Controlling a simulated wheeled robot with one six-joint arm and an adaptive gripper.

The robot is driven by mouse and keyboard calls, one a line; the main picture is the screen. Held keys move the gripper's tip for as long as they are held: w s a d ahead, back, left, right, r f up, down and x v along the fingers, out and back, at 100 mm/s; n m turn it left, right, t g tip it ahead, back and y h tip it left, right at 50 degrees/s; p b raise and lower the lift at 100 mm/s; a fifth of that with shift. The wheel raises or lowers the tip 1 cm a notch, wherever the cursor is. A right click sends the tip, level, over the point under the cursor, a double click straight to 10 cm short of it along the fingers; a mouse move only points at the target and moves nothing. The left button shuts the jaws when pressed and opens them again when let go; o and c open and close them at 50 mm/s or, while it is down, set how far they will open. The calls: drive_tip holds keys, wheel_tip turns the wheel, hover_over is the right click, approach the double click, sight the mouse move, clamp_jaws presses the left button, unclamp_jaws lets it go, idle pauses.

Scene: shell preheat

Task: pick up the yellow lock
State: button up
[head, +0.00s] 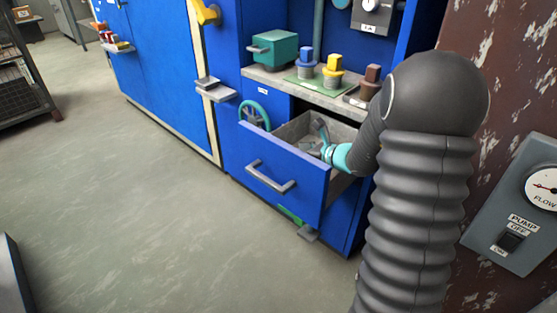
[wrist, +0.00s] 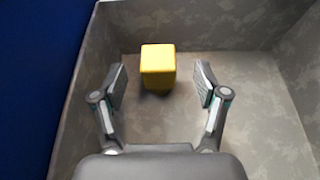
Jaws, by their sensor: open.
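The yellow lock (wrist: 158,62) shows in the wrist view as a small yellow block on the floor of the open drawer, near its far wall. My gripper (wrist: 160,84) is open, with one finger to the left and one to the right of the block. The block lies level with the fingertips or just beyond them, and I see a gap on both sides. In the head view my gripper (head: 320,138) reaches down into the drawer; the block is not visible there.
The blue-fronted drawer (head: 245,148) is pulled out, with grey walls close around my gripper. Above it, a shelf (head: 262,76) holds a teal box (head: 273,48) and blue, yellow and brown knobbed pieces. A pump panel (head: 505,215) hangs at right.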

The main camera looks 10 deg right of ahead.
drive_tip(key=shift+x, duration=3.6)
drive_tip(key=shift+s, duration=0.1)
drive_tip(key=c, duration=1.3)
